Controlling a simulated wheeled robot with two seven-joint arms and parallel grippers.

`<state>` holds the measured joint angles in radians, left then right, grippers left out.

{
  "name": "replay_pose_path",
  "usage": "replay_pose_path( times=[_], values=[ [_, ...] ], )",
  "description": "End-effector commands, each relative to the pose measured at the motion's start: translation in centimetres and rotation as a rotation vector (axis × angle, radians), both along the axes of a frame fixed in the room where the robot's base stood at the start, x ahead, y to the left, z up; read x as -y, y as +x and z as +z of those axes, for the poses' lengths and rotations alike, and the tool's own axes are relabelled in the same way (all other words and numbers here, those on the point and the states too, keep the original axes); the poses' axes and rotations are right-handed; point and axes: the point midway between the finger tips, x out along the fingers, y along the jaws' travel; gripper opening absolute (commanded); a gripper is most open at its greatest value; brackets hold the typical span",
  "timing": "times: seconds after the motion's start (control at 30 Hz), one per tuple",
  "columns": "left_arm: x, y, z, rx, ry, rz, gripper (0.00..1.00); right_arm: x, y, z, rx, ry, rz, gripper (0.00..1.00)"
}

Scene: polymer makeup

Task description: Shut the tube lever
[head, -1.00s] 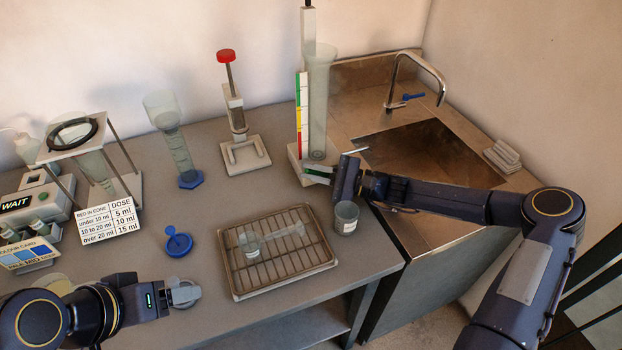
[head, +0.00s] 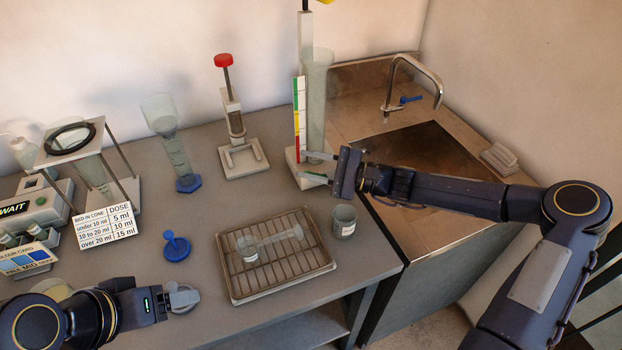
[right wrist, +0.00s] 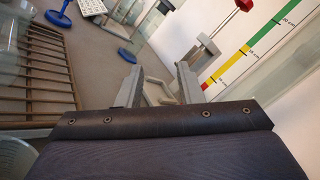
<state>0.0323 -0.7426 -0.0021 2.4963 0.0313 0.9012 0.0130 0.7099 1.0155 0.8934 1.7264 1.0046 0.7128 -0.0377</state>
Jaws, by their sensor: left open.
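The clear upright tube (head: 317,100) stands on a white base beside a post with a green, yellow and red scale (head: 299,118). My right gripper (head: 312,169) is at the foot of this tube, its two fingers apart and pointing left toward the base. The fingers also show apart in the right wrist view (right wrist: 160,88), with nothing clearly between them. I cannot pick out a lever at the tube's foot. A yellow piece (head: 325,2) shows at the post's top, cut off by the frame. My left gripper (head: 178,298) is open over the front left of the table.
A wire rack (head: 283,284) with glassware and a small cup (head: 344,222) stand in front of the tube. A red-knobbed stand (head: 240,150) is to its left, the sink (head: 425,165) to its right. A dose sign (head: 105,222) stands at the left.

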Motion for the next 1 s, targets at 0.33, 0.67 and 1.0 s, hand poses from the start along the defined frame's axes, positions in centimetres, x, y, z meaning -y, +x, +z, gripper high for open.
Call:
replay_pose_path(
  times=[0.33, 0.67, 1.0],
  values=[
    [0.0, 0.0, -0.3, 0.000, 0.000, 0.000, 0.68, -0.4, -6.7, 5.2, 0.000, -0.001, 0.000, 0.33],
    [0.0, 0.0, -0.4, 0.000, 0.000, 0.000, 0.68, -0.9, -11.4, 7.4, 0.001, -0.001, -0.001, 0.33],
    [0.0, 0.0, -0.4, 0.000, 0.000, 0.000, 0.68, -1.0, -12.0, 7.7, 0.001, 0.000, 0.000, 0.33]
  ],
)
